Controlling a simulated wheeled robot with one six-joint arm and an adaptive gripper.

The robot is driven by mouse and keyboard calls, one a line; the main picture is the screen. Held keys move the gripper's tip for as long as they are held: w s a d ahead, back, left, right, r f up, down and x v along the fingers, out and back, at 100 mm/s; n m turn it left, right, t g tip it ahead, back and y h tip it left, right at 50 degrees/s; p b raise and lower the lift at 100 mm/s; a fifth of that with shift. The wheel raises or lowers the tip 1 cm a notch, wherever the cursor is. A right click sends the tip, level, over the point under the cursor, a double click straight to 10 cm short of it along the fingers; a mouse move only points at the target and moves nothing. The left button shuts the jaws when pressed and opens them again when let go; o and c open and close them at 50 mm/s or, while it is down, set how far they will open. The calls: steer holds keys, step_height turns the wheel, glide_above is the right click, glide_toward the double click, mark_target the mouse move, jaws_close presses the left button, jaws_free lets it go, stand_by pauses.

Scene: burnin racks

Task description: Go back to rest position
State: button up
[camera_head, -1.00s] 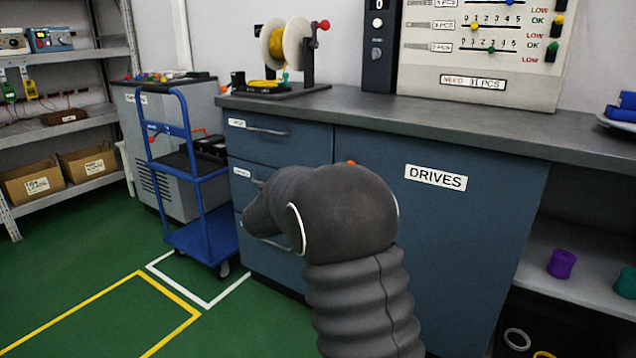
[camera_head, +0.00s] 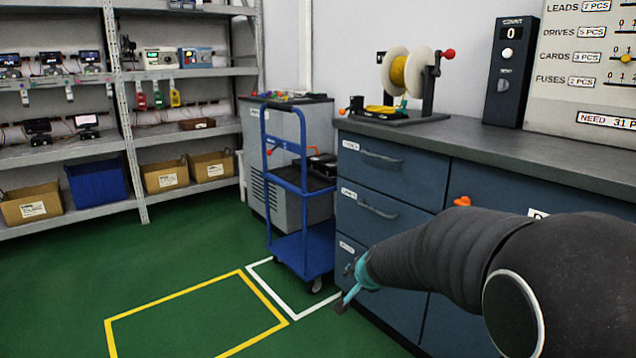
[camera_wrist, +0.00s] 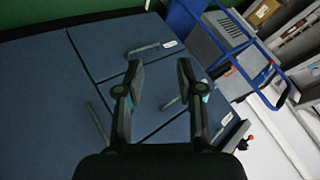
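My gripper (camera_wrist: 160,75) is open in the wrist view, with its two dark fingers apart and nothing between them. Behind it are the blue cabinet drawers, with a drawer handle (camera_wrist: 168,103) showing between the fingers. In the camera_head view my arm reaches in from the lower right, and its teal-and-dark end (camera_head: 354,285) is in front of the lower drawers (camera_head: 345,262). There the fingers are too small and partly turned away to read.
The dark counter (camera_head: 480,145) carries a yellow wire spool (camera_head: 407,70) and a counter box (camera_head: 511,72). A blue cart (camera_head: 300,215) stands left of the drawers. Shelves (camera_head: 130,140) line the back left. Green floor (camera_head: 60,270) with a yellow outline is clear.

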steer(key=s+d+r+n+g, duration=0.1)
steer(key=s+d+r+n, duration=0.1)
steer(key=s, duration=0.9)
steer(key=s+d+r+n+g+h, duration=0.1)
steer(key=s+d+r+n, duration=0.1)
steer(key=s, duration=1)
steer(key=s+d+r+n+g, duration=0.1)
steer(key=s+d+r+n, duration=0.1)
steer(key=s, duration=1)
steer(key=shift+d+n+g+h+p, duration=0.25)
steer(key=shift+n+g+h+p, duration=0.05)
steer(key=shift+n, duration=0.5)
